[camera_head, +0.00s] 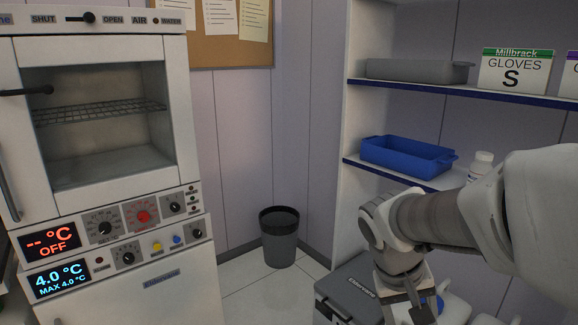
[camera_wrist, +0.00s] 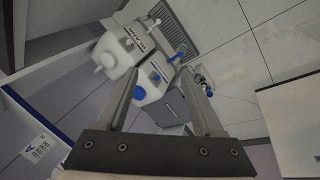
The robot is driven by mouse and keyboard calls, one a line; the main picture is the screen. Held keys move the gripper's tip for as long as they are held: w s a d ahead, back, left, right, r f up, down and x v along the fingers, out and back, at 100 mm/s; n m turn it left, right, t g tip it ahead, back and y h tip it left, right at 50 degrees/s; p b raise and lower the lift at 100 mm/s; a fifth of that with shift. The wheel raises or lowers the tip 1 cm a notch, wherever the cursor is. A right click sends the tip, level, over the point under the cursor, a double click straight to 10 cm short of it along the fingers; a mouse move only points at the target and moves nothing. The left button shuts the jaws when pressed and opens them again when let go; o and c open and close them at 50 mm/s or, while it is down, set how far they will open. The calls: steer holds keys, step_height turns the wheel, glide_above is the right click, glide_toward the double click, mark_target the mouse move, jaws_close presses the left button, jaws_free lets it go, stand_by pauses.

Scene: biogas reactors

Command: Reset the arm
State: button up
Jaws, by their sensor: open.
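My arm reaches in from the right in the head view and bends down, with my gripper (camera_head: 414,300) at the bottom right, partly cut off by the frame. In the wrist view my gripper (camera_wrist: 160,85) points down toward the floor. Its two fingers stand apart with nothing held between them. Beyond the fingers, lower down, are a white container (camera_wrist: 120,50) with a label and another white container with a blue cap (camera_wrist: 140,94).
An incubator (camera_head: 105,120) stands at left. A shelf unit holds a blue tray (camera_head: 408,156), a grey tray (camera_head: 415,70), a white bottle (camera_head: 481,165) and a glove box (camera_head: 515,72). A grey case (camera_head: 345,290) lies below my arm. A dark bin (camera_head: 279,238) stands in the corner.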

steer(key=s+a+r+n+t+y, duration=0.1)
steer(key=s+a+r+t+y, duration=0.45)
steer(key=s, duration=0.45)
step_height(320, 180, up, 17)
steer(key=a+h+p, duration=0.1)
steer(key=p, duration=1.5)
steer(key=shift+w+g, duration=0.15)
steer(key=shift+g, duration=0.3)
